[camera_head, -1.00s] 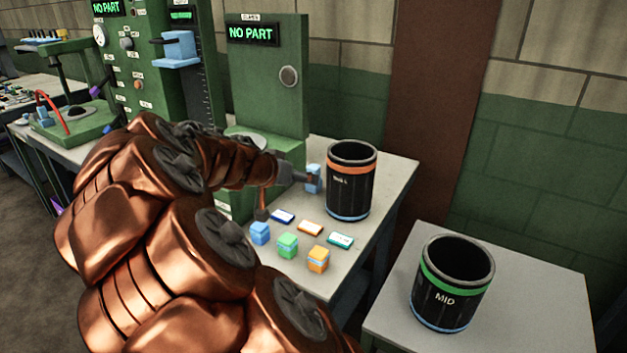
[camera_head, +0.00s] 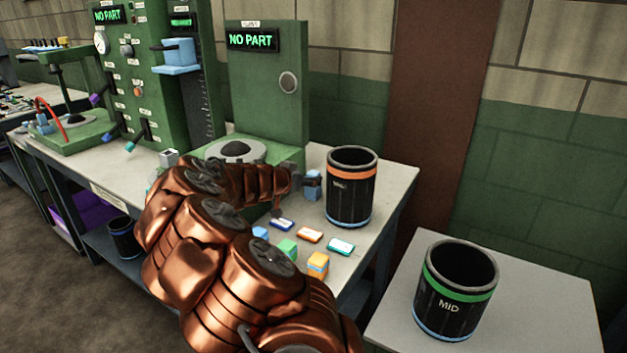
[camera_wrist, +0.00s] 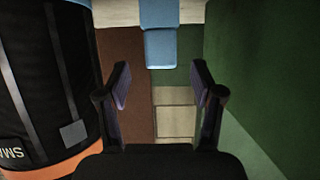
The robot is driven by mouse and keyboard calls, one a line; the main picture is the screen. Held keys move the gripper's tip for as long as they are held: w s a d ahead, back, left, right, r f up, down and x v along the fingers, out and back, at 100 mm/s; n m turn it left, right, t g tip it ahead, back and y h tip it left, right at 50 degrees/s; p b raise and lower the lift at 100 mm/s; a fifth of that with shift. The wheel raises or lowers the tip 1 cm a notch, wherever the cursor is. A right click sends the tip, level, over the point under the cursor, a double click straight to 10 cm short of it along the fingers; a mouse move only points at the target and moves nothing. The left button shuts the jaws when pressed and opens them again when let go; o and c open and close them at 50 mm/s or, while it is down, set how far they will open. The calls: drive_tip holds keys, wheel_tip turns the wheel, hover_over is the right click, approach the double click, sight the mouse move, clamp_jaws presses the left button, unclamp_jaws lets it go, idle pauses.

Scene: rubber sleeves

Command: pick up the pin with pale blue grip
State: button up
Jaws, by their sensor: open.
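A pale blue block-like grip (camera_head: 314,190) stands at the back of the bench, just left of the black bin with an orange band. In the wrist view the pale blue grip (camera_wrist: 160,45) is at top centre, ahead of the gap between my fingers. I cannot make out the pin's shaft. My gripper (camera_head: 306,181) is at the grip's left side in the head view, partly covering it. In the wrist view my gripper (camera_wrist: 161,82) has its two dark fingers wide apart with nothing between them.
The black bin (camera_head: 351,205) is close beside my gripper; its wall (camera_wrist: 45,80) fills the wrist view's left side. A green gauge stand (camera_head: 265,95) is behind. Small coloured blocks (camera_head: 317,265) and cards (camera_head: 310,235) lie in front. A MID bin (camera_head: 455,295) stands on the right table.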

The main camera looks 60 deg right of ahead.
sight(310, 175)
drive_tip(key=shift+p+x, duration=0.9)
drive_tip(key=shift+x, duration=1.65)
drive_tip(key=shift+w+r, duration=0.1)
drive_tip(key=shift+r, duration=0.1)
drive_tip(key=shift+c, duration=0.3)
drive_tip(key=c, duration=1.2)
